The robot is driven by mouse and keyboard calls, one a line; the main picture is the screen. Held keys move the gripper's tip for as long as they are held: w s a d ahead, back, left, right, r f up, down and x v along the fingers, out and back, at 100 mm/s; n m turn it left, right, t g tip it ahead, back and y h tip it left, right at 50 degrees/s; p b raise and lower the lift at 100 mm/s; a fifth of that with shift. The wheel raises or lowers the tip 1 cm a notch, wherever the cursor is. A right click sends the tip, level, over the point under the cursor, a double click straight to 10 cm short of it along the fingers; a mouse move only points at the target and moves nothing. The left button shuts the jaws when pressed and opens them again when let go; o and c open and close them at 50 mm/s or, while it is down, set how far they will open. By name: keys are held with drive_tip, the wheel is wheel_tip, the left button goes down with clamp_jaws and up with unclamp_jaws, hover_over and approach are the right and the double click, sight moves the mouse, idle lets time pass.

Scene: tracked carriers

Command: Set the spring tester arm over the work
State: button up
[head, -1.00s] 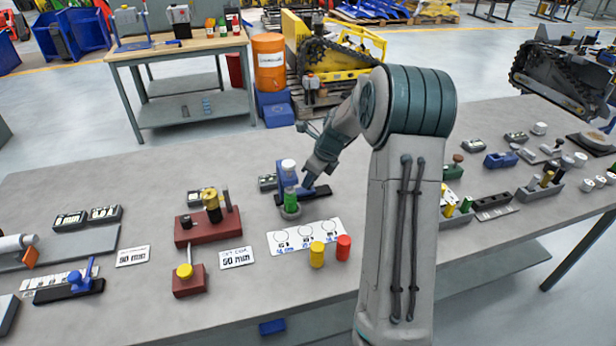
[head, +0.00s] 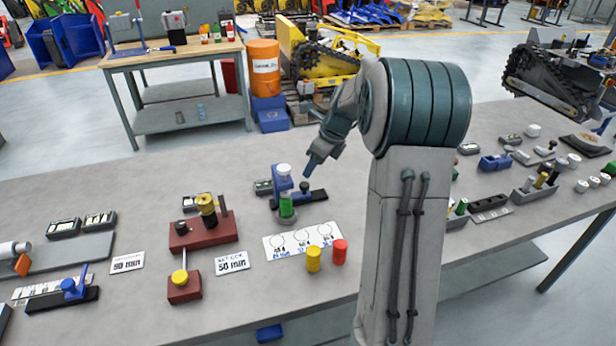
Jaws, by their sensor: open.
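The spring tester (head: 283,181) stands near the middle of the bench, a blue upright part with a white top and a dark base strip (head: 316,196) reaching right. A small dark knob stands on the strip. A green cylinder (head: 287,206), apparently the work, stands in a grey cup directly below the blue and white part; the small gap between them cannot be judged. My gripper (head: 311,168) is above and slightly right of the tester, apart from it, open and empty. Its far finger is partly hidden.
A white card with circles (head: 303,241) lies in front, with yellow (head: 313,258) and red (head: 340,251) cylinders beside it. Dark red fixtures (head: 203,234) stand left. Blocks and trays (head: 536,191) crowd the right.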

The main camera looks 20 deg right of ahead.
drive_tip(key=v, duration=0.5)
drive_tip(key=shift+s+r, duration=0.15)
drive_tip(key=shift+r, duration=0.2)
drive_tip(key=s+a+n+h, duration=0.1)
drive_tip(key=s+a+n, duration=0.3)
drive_tip(key=s+n, duration=0.5)
drive_tip(key=s+a+f+n+h, duration=0.1)
drive_tip(key=s+a+n, duration=0.4)
drive_tip(key=s+n, duration=0.4)
drive_tip(key=s+a+n+h, duration=0.1)
drive_tip(key=s+a+n, duration=0.4)
drive_tip(key=s+n, duration=0.4)
drive_tip(key=shift+s+a+f+n, duration=0.2)
drive_tip(key=shift+s+n, duration=0.2)
drive_tip(key=shift+s, duration=0.2)
